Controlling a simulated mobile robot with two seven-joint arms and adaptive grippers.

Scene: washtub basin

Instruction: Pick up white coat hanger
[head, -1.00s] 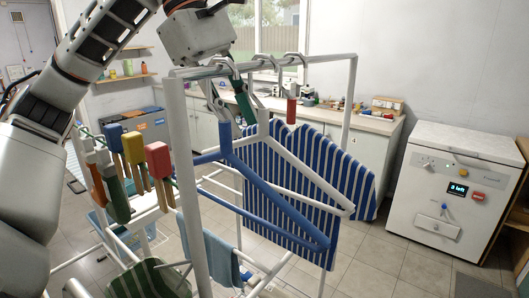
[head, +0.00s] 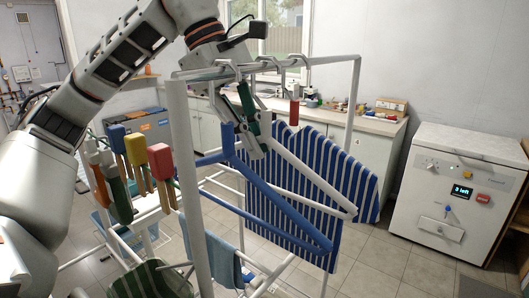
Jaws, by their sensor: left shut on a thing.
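The white coat hanger (head: 312,174) hangs from the rack's top rail, its long arm sloping down to the right in front of striped cloth. My left gripper (head: 256,148) is shut on its upper part, near the neck, which the fingers partly hide. The blue hanger (head: 280,205) hangs just in front and to the left, close to the fingertips. My right gripper is not in view.
The white rack's post (head: 190,190) stands close at the left of the hangers. Blue-striped cloth (head: 350,185) hangs behind. Coloured pegs (head: 135,155) hang at the left. A white washing machine (head: 455,195) stands at the right, with clear floor before it.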

